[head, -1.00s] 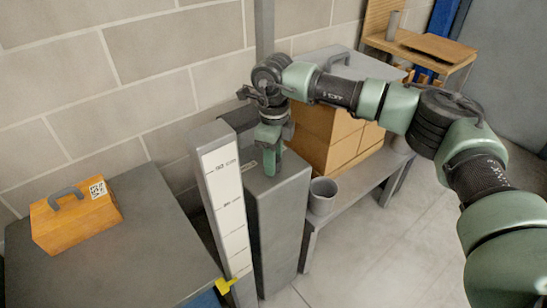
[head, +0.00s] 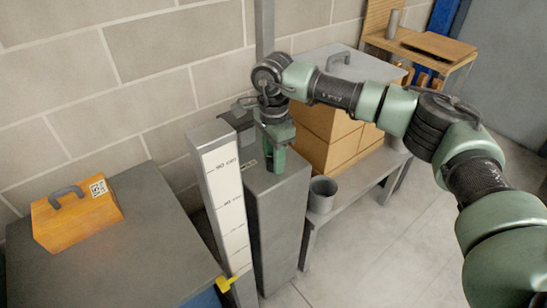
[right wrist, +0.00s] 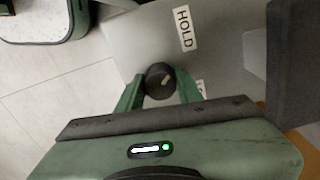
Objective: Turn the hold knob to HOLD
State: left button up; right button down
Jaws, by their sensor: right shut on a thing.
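The hold knob (right wrist: 155,84) is a small dark round knob with a light mark on the grey top of a post. In the right wrist view the mark lies toward the knob's right side; its exact setting is hard to tell. A HOLD label (right wrist: 184,28) is above and right of the knob. A second label (right wrist: 200,86) is mostly hidden by a finger. My right gripper (right wrist: 158,90) is shut on the knob, one finger on each side. In the head view my right gripper (head: 274,160) points down onto the post, hiding the knob. My left gripper is not in view.
The grey post (head: 278,225) stands beside a white height scale (head: 228,205). An orange case (head: 75,222) lies on a grey table (head: 120,260) at left. A grey cup (head: 322,194) and cardboard boxes (head: 325,140) are on a low bench to the right.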

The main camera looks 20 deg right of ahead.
jog(key=shift+w+r+n, duration=0.1)
jog(key=shift+n, duration=0.5)
jog(key=c, duration=1.1)
grip_release()
jog(key=shift+o, duration=0.9)
